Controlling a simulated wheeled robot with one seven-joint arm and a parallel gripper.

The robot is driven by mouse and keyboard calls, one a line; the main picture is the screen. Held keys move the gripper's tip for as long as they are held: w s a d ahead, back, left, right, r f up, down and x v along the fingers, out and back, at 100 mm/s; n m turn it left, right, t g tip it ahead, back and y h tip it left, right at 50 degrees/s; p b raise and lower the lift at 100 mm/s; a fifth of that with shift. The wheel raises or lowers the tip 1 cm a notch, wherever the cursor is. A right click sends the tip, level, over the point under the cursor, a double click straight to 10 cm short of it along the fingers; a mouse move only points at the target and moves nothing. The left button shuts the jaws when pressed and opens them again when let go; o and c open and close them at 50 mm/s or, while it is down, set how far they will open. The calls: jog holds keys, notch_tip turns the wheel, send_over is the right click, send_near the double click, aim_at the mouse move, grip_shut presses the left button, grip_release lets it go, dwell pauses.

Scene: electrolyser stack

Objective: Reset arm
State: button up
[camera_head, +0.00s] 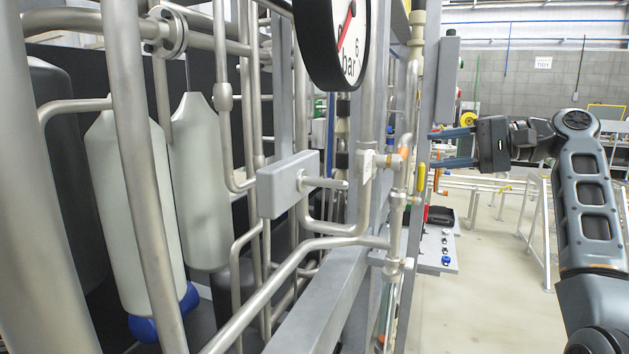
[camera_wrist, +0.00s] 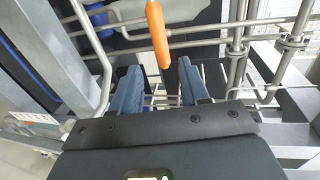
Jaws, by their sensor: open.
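My gripper (camera_head: 434,149) is at the right in the head view, at the end of my raised dark arm. Its two blue fingers are apart and point left toward the pipe frame. The wrist view also shows my gripper (camera_wrist: 159,68) with nothing clasped between the fingers. An orange handle (camera_wrist: 157,35) shows in line with the gap between the fingertips in the wrist view. It seems to lie beyond the tips; the exact distance cannot be told.
Steel pipes (camera_head: 140,150), a round pressure gauge (camera_head: 334,40) and a grey box with a rod (camera_head: 288,184) fill the left and middle. A grey frame post (camera_head: 429,110) stands close to the fingertips. The floor (camera_head: 480,310) at lower right is open, with white railings (camera_head: 541,220) behind.

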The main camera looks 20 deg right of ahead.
jog(key=s+a+f+m+t+h, duration=0.1)
jog(key=a+f+m+h, duration=0.15)
jog(key=f, duration=0.85)
jog(key=a+f+m+t+h, duration=0.1)
jog(key=a+f+h, duration=0.15)
jog(key=f, duration=0.95)
jog(key=s+a+f+h, duration=0.2)
jog(key=s+a+f, duration=0.1)
jog(key=s+f, duration=0.5)
jog(key=s+a+f+h, duration=0.2)
jog(key=s+a+f, duration=0.3)
jog(key=f, duration=0.5)
jog(key=s+a+f+n+t+h, duration=0.1)
jog(key=s+n+h, duration=0.1)
jog(key=s, duration=0.8)
jog(key=s+a+f+n+h, duration=0.2)
jog(key=s, duration=0.8)
jog(key=s+a+r+n+t, duration=0.2)
jog(key=s+r+n, duration=0.5)
jog(key=s+r, duration=0.7)
jog(key=s+a, duration=0.1)
jog(key=s, duration=0.3)
jog(key=shift+y, duration=0.3)
